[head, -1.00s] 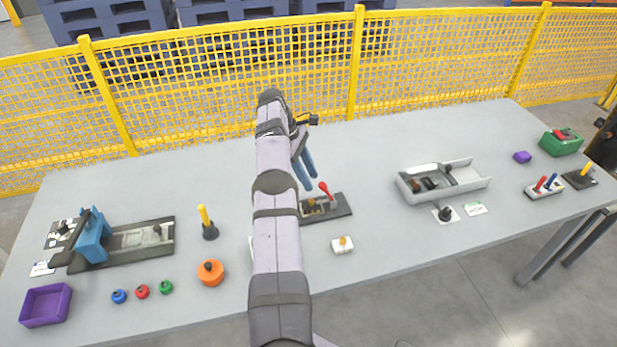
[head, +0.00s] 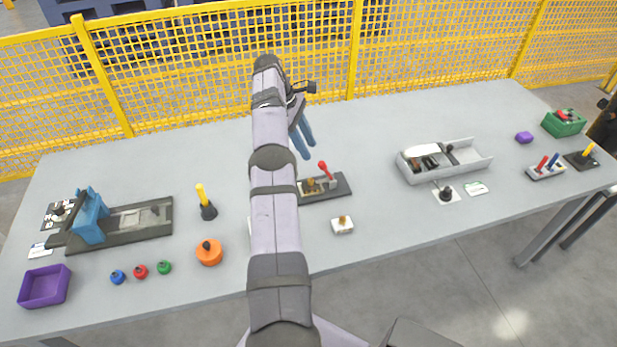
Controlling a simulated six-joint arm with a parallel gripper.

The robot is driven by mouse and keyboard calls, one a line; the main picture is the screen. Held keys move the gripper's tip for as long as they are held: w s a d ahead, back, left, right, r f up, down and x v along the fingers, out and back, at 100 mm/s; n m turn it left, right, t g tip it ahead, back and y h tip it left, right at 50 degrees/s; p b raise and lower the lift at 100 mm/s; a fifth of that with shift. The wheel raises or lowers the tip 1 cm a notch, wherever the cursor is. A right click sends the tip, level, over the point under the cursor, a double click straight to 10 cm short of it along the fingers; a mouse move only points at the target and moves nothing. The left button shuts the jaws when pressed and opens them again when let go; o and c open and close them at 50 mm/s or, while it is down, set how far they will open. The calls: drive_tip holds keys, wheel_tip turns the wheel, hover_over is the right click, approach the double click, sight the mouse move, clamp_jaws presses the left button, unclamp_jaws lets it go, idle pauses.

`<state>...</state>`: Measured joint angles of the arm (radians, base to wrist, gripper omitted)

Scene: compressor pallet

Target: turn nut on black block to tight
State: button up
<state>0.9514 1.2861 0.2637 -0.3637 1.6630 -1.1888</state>
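A dark block (head: 343,187) lies near the middle of the table in the head view. It carries a brass-coloured nut-like part (head: 311,186) and a red-tipped lever (head: 323,168). My arm covers the block's left end, and the nut's markings are too small to read. My gripper (head: 309,151) has two blue fingers pointing down, with their tips a little apart. It appears just behind and above the block in the picture, not touching it. No held object shows between the fingers.
A white block with a brass knob (head: 342,226) stands in front. A grey tray (head: 470,167) is to the right. A black post with a yellow handle (head: 206,204) and an orange round part (head: 209,254) are to the left. A yellow fence (head: 220,70) runs behind the table.

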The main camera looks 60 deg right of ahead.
wheel_tip(320, 180, up, 4)
drive_tip(key=h+b, duration=0.1)
drive_tip(key=b, duration=0.3)
drive_tip(key=n+t+h+b, duration=0.2)
drive_tip(key=n+b, duration=0.3)
drive_tip(key=n, duration=0.6)
hover_over(311, 180)
drive_tip(key=w+a, duration=0.1)
drive_tip(key=a, duration=0.2)
wheel_tip(311, 180, down, 8)
drive_tip(key=shift+w+a+f+x, duration=0.1)
drive_tip(key=shift+x, duration=1.15)
drive_tip(key=shift+w+a+f+x, duration=0.1)
drive_tip(key=shift+a+x, duration=0.05)
drive_tip(key=shift+x, duration=1.1)
drive_tip(key=shift+w+a+x, duration=0.1)
drive_tip(key=shift+x, duration=1.15)
drive_tip(key=shift+c, duration=0.7)
drive_tip(key=shift+y, duration=0.3)
clamp_jaws()
